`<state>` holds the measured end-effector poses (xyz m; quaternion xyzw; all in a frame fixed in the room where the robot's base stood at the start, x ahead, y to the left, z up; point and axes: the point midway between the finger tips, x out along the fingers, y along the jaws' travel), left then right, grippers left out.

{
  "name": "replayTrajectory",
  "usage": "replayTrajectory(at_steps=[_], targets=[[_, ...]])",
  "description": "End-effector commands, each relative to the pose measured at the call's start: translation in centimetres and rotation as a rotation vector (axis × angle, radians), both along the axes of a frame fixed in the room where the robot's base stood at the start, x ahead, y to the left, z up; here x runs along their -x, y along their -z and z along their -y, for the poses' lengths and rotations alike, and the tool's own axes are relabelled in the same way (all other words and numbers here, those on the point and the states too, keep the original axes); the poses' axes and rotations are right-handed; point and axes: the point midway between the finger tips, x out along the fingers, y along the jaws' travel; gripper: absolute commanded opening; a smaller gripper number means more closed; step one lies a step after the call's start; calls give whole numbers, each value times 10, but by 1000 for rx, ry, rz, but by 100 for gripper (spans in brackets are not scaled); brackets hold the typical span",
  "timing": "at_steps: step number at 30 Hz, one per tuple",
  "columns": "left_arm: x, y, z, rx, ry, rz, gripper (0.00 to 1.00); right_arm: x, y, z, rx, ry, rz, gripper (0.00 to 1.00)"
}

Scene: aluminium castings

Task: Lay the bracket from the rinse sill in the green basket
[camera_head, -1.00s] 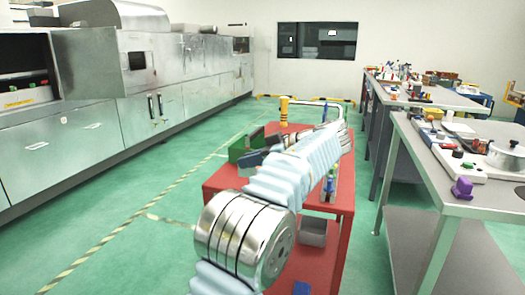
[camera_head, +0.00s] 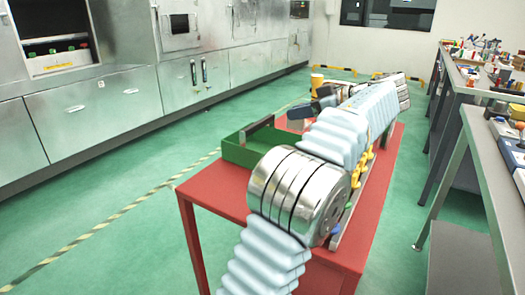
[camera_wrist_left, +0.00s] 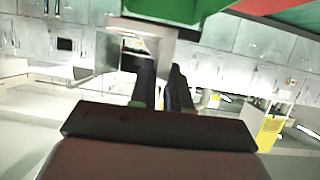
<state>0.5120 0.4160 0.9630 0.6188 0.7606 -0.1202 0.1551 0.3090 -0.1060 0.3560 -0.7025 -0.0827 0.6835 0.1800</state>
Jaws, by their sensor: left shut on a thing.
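The green basket (camera_head: 232,152) stands on the left part of the red table, and part of it shows at the top of the left wrist view (camera_wrist_left: 180,8). My left arm, in a pale blue sleeve, reaches over the table. My left gripper (camera_head: 305,110) is at the basket's far right side, partly hidden by its own arm. In the wrist view its two dark fingers (camera_wrist_left: 162,85) are close together.
The red table (camera_head: 215,190) has bare room in front of the basket. Small yellow parts (camera_head: 362,165) lie along its right side, and an amber cylinder (camera_head: 317,82) stands behind. Grey workbenches (camera_head: 490,150) are at the right. Steel machines (camera_head: 140,95) line the left wall.

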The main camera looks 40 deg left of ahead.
Motion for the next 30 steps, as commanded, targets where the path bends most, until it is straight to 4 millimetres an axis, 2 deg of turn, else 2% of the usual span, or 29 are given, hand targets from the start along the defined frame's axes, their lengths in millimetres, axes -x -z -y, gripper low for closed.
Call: replayTrajectory(at_steps=[3, 6, 9, 11, 18, 24, 27, 30], targets=[[18, -23, -33, -1, -3, 10, 0, 0, 3, 0, 0, 0, 0, 0], [30, -35, -53, -3, -3, 8, 0, 0, 5, 0, 0, 1, 0, 0], [37, -34, -63, -4, -3, 2, 0, 0, 7, 0, 1, 1, 0, 0], [38, -23, -65, -4, -1, 0, 0, 0, 10, 0, 1, 1, 0, 0], [39, 34, -65, -4, -3, -2, 0, 0, 15, 1, 2, 3, 1, 0], [39, 76, -65, -5, -3, -1, 0, 0, 16, 1, 2, 3, 1, 0], [38, 90, -65, -5, -3, 1, 0, 0, 17, 1, 2, 3, 1, 0], [37, 94, -67, -6, -6, 2, 0, 0, 14, 1, 2, 3, 1, 0]])
